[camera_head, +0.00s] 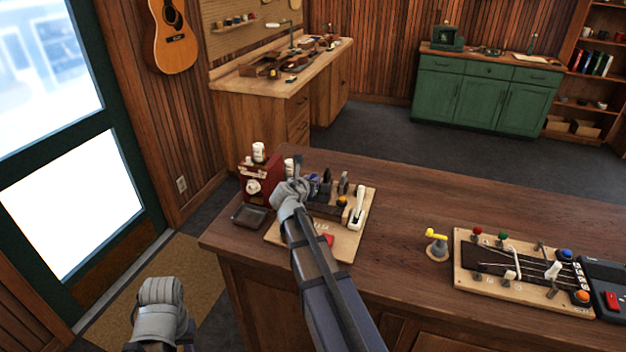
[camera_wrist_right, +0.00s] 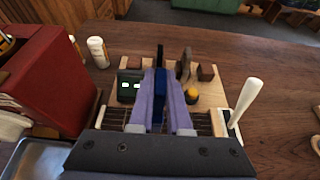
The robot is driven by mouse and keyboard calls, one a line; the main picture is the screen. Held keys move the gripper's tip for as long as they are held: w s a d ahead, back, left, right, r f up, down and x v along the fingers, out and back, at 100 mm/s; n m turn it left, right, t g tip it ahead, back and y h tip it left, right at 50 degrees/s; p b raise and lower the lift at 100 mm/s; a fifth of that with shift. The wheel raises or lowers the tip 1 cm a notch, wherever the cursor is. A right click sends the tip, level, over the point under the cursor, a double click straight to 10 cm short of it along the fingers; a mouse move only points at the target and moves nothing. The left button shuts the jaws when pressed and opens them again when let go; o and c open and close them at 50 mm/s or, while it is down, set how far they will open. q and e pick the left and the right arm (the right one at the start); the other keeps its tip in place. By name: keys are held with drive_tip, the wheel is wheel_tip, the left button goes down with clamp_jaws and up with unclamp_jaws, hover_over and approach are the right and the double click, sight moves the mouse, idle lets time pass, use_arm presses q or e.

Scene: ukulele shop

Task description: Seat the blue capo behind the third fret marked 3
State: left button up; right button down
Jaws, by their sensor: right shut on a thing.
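My right gripper (camera_head: 299,182) is over the wooden fixture board (camera_head: 345,245) at the left end of the counter. In the right wrist view its two purple fingers (camera_wrist_right: 159,82) are shut on the blue capo (camera_wrist_right: 158,98), held upright between them. Dark fretboard and strings (camera_wrist_right: 207,122) show on both sides of the fingers; the fingers hide the part between. I cannot tell whether the capo touches the strings, and no fret mark 3 is readable. My left gripper (camera_head: 160,305) is low at the left, off the counter; its fingers are hidden.
A red box (camera_head: 258,180), a dark tray (camera_head: 250,216) and a white bottle (camera_wrist_right: 97,52) stand left of the board. A white lever (camera_head: 357,207) rises at its right. A yellow-topped piece (camera_head: 437,243) and a second stringed board (camera_head: 470,275) are further right. Bare counter lies between.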

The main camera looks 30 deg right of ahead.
sight(310, 199)
drive_tip(key=shift+w+f, duration=0.1)
drive_tip(key=shift+f, duration=0.25)
drive_tip(key=shift+f+b, duration=0.75)
drive_tip(key=shift+b, duration=0.25)
wheel_tip(310, 199, down, 4)
drive_tip(key=b, duration=0.4)
drive_tip(key=shift+f+b, duration=0.5)
idle(0.4)
drive_tip(key=c, duration=1.3)
unclamp_jaws()
drive_tip(key=shift+o, duration=0.7)
drive_tip(key=p+v, duration=0.4)
drive_tip(key=v, duration=0.7)
